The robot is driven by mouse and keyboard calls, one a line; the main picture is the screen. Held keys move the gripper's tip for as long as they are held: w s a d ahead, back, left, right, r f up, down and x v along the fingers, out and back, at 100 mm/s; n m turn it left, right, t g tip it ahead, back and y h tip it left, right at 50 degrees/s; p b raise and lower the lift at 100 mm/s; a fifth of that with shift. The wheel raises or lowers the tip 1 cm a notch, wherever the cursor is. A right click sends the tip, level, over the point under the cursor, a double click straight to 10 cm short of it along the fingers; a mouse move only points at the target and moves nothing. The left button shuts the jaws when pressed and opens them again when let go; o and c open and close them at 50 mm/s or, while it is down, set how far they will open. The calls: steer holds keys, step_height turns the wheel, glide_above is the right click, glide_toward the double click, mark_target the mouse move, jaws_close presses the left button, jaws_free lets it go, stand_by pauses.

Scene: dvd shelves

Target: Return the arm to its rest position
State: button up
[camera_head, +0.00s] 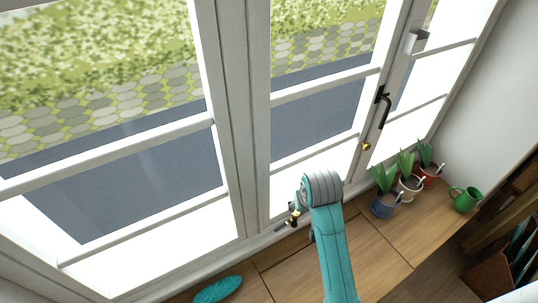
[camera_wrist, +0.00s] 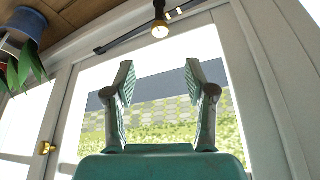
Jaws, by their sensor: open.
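My teal arm (camera_head: 334,250) reaches up from the bottom of the head view toward the window doors. Its wrist end is in front of the lower part of the door frame, and my gripper itself is hidden there. In the wrist view my gripper (camera_wrist: 159,85) shows two fingers standing well apart, with nothing between them. Through the gap I see door glass with paving and greenery behind it. The wrist picture appears upside down, with the wooden floor along its top.
White glazed doors (camera_head: 258,110) with a black handle (camera_head: 384,106) stand close ahead. Potted plants (camera_head: 385,204) and a green watering can (camera_head: 465,199) are to the right. A teal oval object (camera_head: 218,290) lies at lower left. A dark wooden rack stands at far right.

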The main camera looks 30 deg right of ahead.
steer(key=s+a+f+n+t, duration=0.1)
steer(key=s+a+f+t, duration=0.3)
steer(key=s, duration=0.3)
steer(key=s+a+f+n+t, duration=0.1)
steer(key=s+a+f+n, duration=0.1)
steer(key=s+a+f, duration=0.4)
steer(key=s+a+r+n+t+y, duration=0.1)
steer(key=s+a+r+t, duration=0.1)
steer(key=s+r, duration=0.5)
steer(key=s+a+r+t, duration=0.2)
steer(key=s+r, duration=0.5)
steer(key=s, duration=0.5)
steer(key=shift+s+n+t+y, duration=0.3)
steer(key=shift+n+t+y, duration=0.1)
steer(key=shift+t, duration=0.5)
steer(key=shift+r, duration=0.1)
